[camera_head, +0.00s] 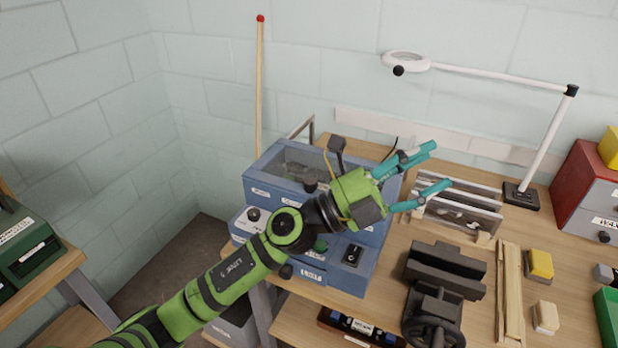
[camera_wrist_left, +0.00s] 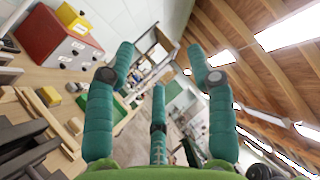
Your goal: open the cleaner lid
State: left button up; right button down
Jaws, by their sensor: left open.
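The cleaner is a blue box-shaped machine (camera_head: 340,264) at the left end of the wooden bench. Its lid (camera_head: 292,165), a blue frame with a clear window, lies on top and looks shut. My left arm crosses in front of the machine and hides part of its front and right side. My left gripper (camera_head: 432,168) is open and empty, with teal fingers pointing right, above the bench to the right of the lid. In the left wrist view the fingers (camera_wrist_left: 160,85) are spread with nothing between them. My right gripper is in neither view.
A clear-panelled rack (camera_head: 458,212) stands right of the cleaner. A dark vise (camera_head: 440,285) sits at the front. A white magnifier lamp (camera_head: 480,75) arches over the back. A red cabinet (camera_head: 590,185) stands far right. A wooden pole (camera_head: 259,90) leans behind the cleaner.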

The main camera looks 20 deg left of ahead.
pick_arm(q)
jog(key=d+f+m+g, duration=0.1)
jog(key=d+m+g, duration=0.2)
jog(key=m+g, duration=0.25)
jog(key=m+g+y, duration=0.3)
jog(key=y, duration=1.5)
send_near(310, 180)
jog(key=f, duration=0.2)
jog(key=p+x, duration=0.1)
jog(key=x, duration=0.2)
jog(key=p+x, duration=0.1)
jog(key=x, duration=0.2)
jog(key=shift+w+d+r+p, duration=0.1)
jog(key=shift+w+r+p, duration=0.1)
jog(key=shift+w+p, duration=0.15)
jog(key=shift+w+f, duration=0.1)
jog(key=shift+f, duration=0.35)
grip_shut()
